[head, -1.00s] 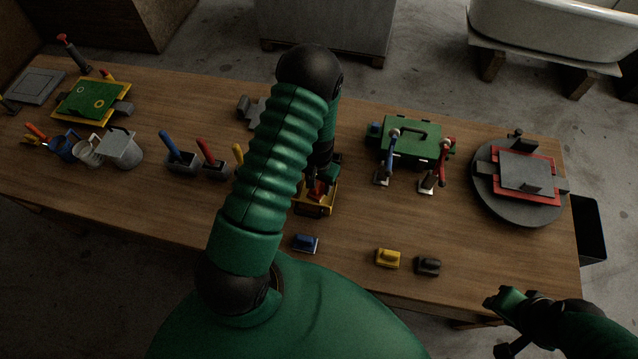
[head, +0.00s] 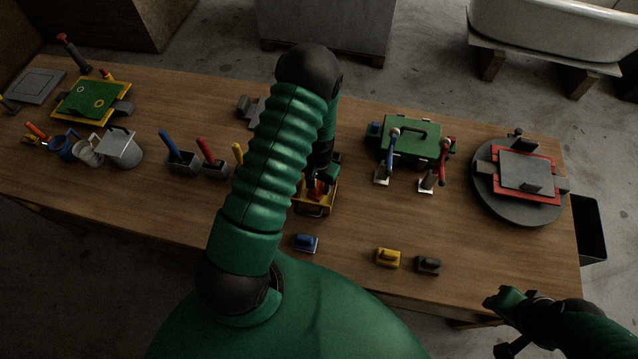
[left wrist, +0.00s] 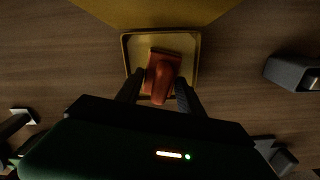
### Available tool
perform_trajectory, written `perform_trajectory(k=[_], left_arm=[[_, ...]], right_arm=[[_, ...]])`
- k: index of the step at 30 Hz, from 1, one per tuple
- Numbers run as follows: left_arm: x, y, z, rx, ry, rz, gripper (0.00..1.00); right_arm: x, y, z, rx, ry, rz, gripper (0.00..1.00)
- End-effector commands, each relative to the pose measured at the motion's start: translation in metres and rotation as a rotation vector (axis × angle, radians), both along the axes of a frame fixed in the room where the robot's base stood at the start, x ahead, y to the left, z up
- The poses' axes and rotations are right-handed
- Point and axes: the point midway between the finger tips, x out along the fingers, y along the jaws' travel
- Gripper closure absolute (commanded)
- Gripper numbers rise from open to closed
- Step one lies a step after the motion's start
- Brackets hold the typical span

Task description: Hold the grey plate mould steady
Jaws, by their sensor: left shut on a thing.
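A grey plate (head: 527,172) lies within a red frame on a round grey turntable at the right of the bench. Another flat grey plate (head: 38,86) lies at the far left; I cannot tell which is the plate mould. My left gripper (head: 318,190) is away from both, near the bench middle, partly hidden by my arm. In the left wrist view its fingers (left wrist: 160,90) are shut on a red block with a rounded handle (left wrist: 165,68), in or just over a yellow tray (left wrist: 128,48). My right gripper (head: 500,300) is off the bench's front right; its jaws are unclear.
A green case (head: 412,143) with two handled tools before it stands right of centre. Blue, yellow and black small blocks (head: 388,258) lie along the front. Cups, a bucket (head: 120,148) and a green board (head: 92,101) stand at left. Bare wood lies between case and front blocks.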

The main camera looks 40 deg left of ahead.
Motion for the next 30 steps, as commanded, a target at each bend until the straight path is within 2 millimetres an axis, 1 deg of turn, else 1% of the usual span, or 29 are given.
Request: perform_trajectory(k=[2, 5, 9, 24, 30], left_arm=[[-0.001, -0.001, 0.0, -0.002, 0.003, 0.0, 0.88], [-0.001, -0.001, 0.007, -0.002, 0.003, 0.0, 0.88], [-0.001, -0.001, 0.022, -0.001, 0.001, 0.0, 0.88], [0.0, 0.0, 0.07, 0.0, 0.0, 0.0, 0.88], [-0.001, 0.0, 0.07, 0.0, 0.001, 0.0, 0.88]], right_arm=[[0.0, 0.0, 0.001, 0.0, 0.0, 0.0, 0.64], [0.0, 0.0, 0.006, 0.0, 0.0, 0.0, 0.64], [0.0, 0.0, 0.018, 0.0, 0.0, 0.0, 0.64], [0.0, 0.0, 0.055, 0.0, 0.0, 0.0, 0.64], [0.0, 0.0, 0.055, 0.0, 0.0, 0.0, 0.64]])
